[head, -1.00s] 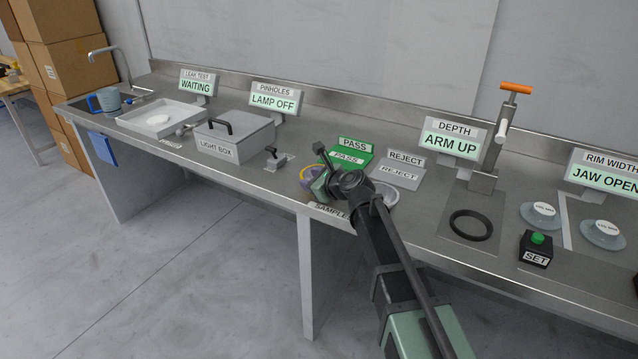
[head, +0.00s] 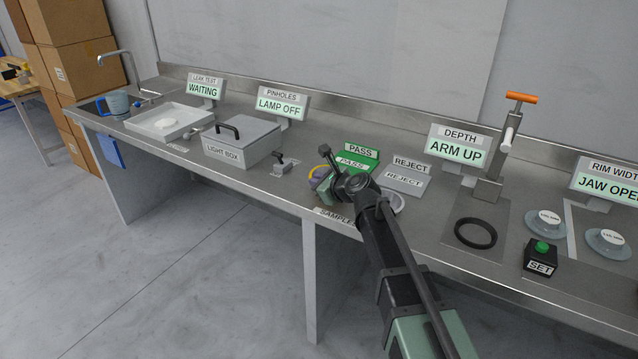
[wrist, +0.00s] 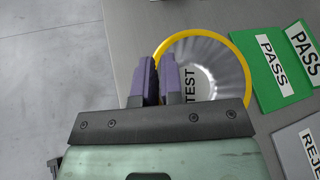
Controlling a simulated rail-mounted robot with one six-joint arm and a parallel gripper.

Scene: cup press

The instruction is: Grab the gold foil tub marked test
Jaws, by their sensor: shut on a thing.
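The tub (wrist: 215,60) has a yellow-gold rim and a silvery pleated inside, with the word TEST on its floor, in the wrist view. My gripper (wrist: 159,75) has two purple fingers, shut on the tub's wall at its left side, one finger inside the rim and one outside. In the head view, my gripper (head: 322,181) is over the bench's front edge by the SAMPLE label. There only a bit of the tub's yellow rim (head: 316,170) shows, the rest being hidden by my gripper and arm. I cannot tell whether the tub touches the bench.
The green PASS pad (head: 359,161) is just behind my gripper, and the grey REJECT pad (head: 403,181) is to its right. A light box (head: 241,141) and small latch-like fixture (head: 284,166) stand left. A depth stand (head: 490,180) and black ring (head: 475,232) are right.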

